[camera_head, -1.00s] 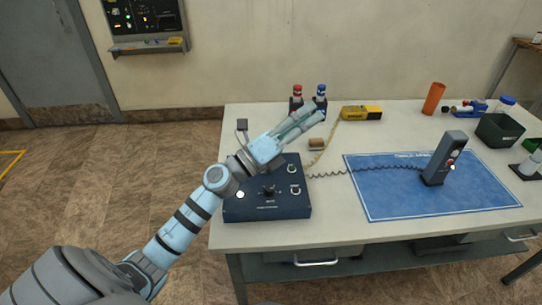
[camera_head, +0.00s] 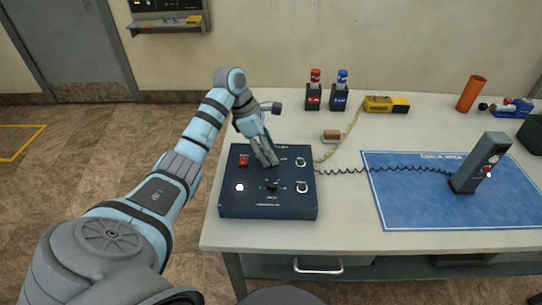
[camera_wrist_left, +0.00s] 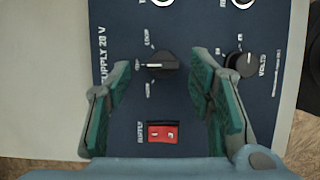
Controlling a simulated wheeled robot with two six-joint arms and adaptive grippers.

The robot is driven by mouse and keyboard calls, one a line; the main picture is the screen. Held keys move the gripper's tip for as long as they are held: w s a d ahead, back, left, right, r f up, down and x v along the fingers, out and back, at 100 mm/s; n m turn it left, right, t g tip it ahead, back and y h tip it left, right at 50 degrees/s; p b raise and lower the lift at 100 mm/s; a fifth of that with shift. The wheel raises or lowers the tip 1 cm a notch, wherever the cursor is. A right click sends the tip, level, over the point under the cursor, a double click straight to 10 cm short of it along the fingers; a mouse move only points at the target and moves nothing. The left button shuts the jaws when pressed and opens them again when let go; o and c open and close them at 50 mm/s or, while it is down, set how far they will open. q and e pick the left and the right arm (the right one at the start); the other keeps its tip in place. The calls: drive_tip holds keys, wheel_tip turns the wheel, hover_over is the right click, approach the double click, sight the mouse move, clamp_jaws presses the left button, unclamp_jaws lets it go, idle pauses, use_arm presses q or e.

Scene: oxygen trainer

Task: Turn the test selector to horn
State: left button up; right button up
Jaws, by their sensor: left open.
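The trainer box (camera_head: 285,207) is a dark blue panel on the table. The black selector knob (camera_wrist_left: 162,62) shows in the left wrist view, between and just beyond the fingertips, with its bar pointing left. One label beside it looks like LOOP; the others are too small to read. In the head view, my left gripper hides this knob. My left gripper (camera_head: 266,158) reaches down over the box's upper middle. It also shows in the left wrist view (camera_wrist_left: 162,75), open and empty, with fingers either side of the red supply switch (camera_wrist_left: 163,134). My right gripper is out of view.
A second black knob (camera_head: 271,185), marked VOLTS, is close to the right finger in the wrist view. A handset (camera_head: 482,165) stands on the blue mat (camera_head: 420,205), its coiled cord running to the box. Red (camera_head: 314,92) and blue (camera_head: 340,95) bottles stand behind.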

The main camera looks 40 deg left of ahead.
use_arm(q)
drive_tip(key=shift+w+d+f, duration=0.1)
drive_tip(key=shift+d+f, duration=0.1)
drive_tip(key=shift+f, duration=0.45)
drive_tip(key=shift+d, duration=0.1)
clamp_jaws()
